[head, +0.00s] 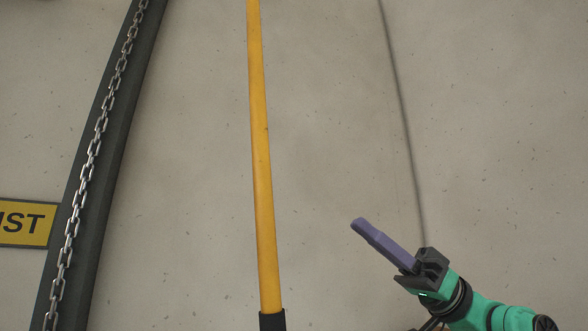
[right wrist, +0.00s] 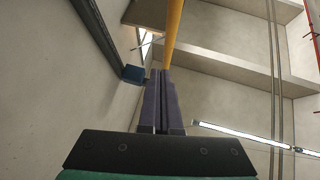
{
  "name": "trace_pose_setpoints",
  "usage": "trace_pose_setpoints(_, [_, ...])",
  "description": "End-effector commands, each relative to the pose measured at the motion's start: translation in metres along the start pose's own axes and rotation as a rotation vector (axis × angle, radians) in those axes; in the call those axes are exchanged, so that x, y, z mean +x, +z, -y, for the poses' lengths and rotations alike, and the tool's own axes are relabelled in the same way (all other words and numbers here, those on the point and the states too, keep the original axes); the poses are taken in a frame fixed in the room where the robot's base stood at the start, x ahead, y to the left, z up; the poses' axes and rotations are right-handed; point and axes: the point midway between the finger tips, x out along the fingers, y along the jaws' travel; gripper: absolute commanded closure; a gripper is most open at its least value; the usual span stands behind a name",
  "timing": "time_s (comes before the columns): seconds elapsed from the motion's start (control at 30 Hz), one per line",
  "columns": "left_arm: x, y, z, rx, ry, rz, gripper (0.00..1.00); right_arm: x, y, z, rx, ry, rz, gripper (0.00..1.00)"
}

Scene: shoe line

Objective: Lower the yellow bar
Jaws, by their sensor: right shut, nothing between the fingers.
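The yellow bar (head: 260,150) hangs down through the middle of the head view, nearly vertical, with a black end piece (head: 272,320) at the bottom edge. Its upper end is out of the frame. My right gripper (head: 356,224) is to the right of the bar's lower part, pointing up and left, with its purple fingers together and nothing in them. In the right wrist view the shut fingers (right wrist: 163,75) point toward the yellow bar (right wrist: 173,30), which shows beyond their tips. I cannot tell the gap between them. My left gripper is not in view.
A dark curved rail (head: 118,120) with a metal chain (head: 88,160) runs along the left. A yellow sign (head: 25,235) with black letters is beside it, cut off by the frame. A thin grey line (head: 405,110) runs down the pale wall at right. The wall between is bare.

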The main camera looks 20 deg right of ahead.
Motion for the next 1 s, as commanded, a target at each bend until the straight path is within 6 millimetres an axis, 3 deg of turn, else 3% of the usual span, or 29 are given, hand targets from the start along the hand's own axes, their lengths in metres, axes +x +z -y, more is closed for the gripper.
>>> trace_pose_setpoints(0.03, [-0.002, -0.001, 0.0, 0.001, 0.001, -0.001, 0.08, 0.004, -0.007, 0.014, -0.022, -0.032, 0.005, 1.0])
trace_pose_setpoints(0.1, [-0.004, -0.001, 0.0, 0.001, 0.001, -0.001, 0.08, 0.009, -0.01, 0.024, -0.034, -0.053, 0.008, 1.0])
trace_pose_setpoints(0.27, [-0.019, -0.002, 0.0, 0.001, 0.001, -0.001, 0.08, 0.032, -0.012, 0.024, -0.031, -0.053, 0.008, 1.0])
trace_pose_setpoints(0.63, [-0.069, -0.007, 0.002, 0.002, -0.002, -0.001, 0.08, 0.114, -0.012, 0.027, -0.027, -0.051, 0.007, 1.0])
trace_pose_setpoints(0.8, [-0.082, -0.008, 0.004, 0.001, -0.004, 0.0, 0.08, 0.129, 0.012, 0.026, -0.026, -0.049, 0.007, 1.0])
trace_pose_setpoints(1.0, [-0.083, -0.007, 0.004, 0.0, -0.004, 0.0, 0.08, 0.133, 0.021, 0.026, -0.028, -0.047, 0.005, 1.0])
